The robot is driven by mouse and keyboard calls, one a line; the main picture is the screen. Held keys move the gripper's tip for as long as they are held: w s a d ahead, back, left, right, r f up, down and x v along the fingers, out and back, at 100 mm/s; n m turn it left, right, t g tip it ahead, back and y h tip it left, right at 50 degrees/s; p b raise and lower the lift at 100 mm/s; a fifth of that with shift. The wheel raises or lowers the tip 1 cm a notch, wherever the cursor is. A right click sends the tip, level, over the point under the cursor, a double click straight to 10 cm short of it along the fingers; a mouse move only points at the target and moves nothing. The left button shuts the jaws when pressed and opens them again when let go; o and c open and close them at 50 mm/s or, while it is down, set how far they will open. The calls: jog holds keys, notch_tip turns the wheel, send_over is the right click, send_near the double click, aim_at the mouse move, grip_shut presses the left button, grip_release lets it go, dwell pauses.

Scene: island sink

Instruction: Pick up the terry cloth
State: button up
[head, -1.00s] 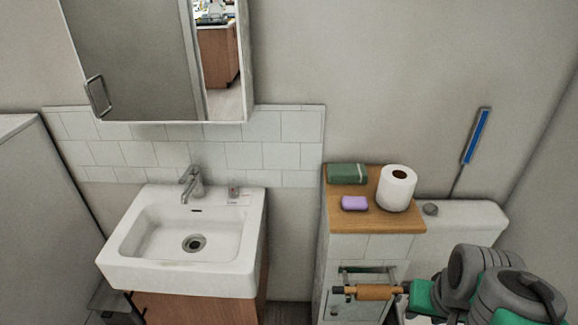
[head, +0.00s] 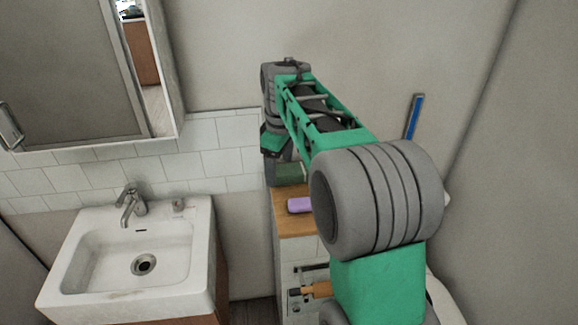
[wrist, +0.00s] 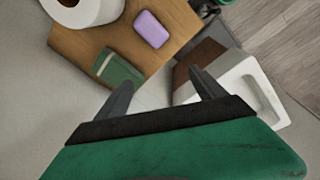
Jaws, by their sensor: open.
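The terry cloth appears to be the folded dark green cloth (head: 289,173) with a paler band, lying flat on the wooden cabinet top (head: 293,222). In the head view my gripper (head: 276,168) is in front of its left part and hides some of it. In the wrist view the cloth (wrist: 120,72) lies near the cabinet edge, beyond my left fingertip. My gripper (wrist: 163,84) is open and empty, its fingers above and beside the cloth; contact is not visible.
A purple soap bar (wrist: 152,29) lies beside the cloth, and a toilet roll (wrist: 88,8) stands on the same top. The white sink (head: 140,255) is to the left, and the tiled wall (head: 226,150) rises behind. My arm hides much of the cabinet.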

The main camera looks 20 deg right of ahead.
aim_at(291, 169)
jog(key=shift+o, duration=1.3)
jog(key=w+d+f+n+p, duration=0.1)
jog(key=w+d+n, duration=0.3)
jog(key=w, duration=0.4)
jog(key=shift+d+f+g, duration=0.2)
jog(key=shift+d+g, duration=0.1)
jog(key=shift+g, duration=0.1)
jog(key=w+d+f+n, duration=0.1)
jog(key=w+d+f+n+p, duration=0.1)
jog(key=w, duration=0.1)
jog(key=shift+d+f+n+g, duration=0.15)
jog(key=shift+d+n+g, duration=0.15)
notch_tip(291, 169, down, 8)
jog(key=shift+s+d+f+p, duration=0.1)
jog(key=shift+d+f+p, duration=0.05)
jog(key=shift+p, duration=0.85)
jog(key=c, duration=1.4)
jog(key=shift+r, duration=0.2)
jog(key=shift+c, duration=0.2)
